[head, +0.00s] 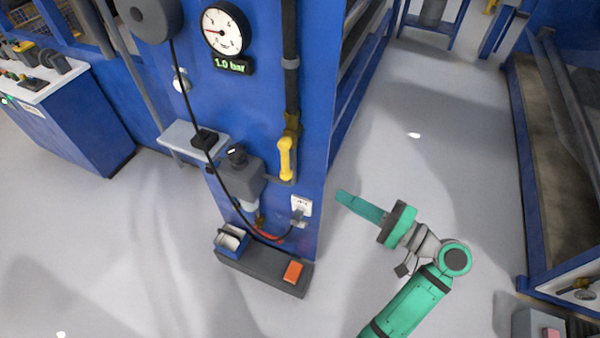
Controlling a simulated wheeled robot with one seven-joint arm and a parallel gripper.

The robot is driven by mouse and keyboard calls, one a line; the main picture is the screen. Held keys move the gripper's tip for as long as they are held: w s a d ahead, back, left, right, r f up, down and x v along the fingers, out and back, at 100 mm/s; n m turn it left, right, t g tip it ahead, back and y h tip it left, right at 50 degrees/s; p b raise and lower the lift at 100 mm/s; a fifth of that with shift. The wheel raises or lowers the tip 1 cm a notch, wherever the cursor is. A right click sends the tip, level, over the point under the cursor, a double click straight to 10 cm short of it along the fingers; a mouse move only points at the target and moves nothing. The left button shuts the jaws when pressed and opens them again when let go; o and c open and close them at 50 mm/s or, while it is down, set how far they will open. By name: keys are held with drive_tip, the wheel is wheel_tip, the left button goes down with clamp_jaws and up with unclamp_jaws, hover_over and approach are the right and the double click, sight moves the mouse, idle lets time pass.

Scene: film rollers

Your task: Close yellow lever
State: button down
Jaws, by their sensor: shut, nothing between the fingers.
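The yellow lever (286,158) is on the front of the blue machine column, near its right edge. It stands close to upright, in line with the dark vertical pipe (291,85) above it. My gripper (340,196) is shut and empty, its green fingers pointing left. In the picture it is to the right of and below the lever, beside the column's right edge, apart from the lever.
A gauge (225,31) with a 1.0 bar display is above left of the lever. A grey unit (238,172) and small shelf (190,138) jut from the column. A dark base (262,266) stands at its foot. Open floor (430,120) lies to the right.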

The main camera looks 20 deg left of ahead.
sight(288, 167)
drive_tip(key=x, duration=1.4)
drive_tip(key=shift+f, duration=0.1)
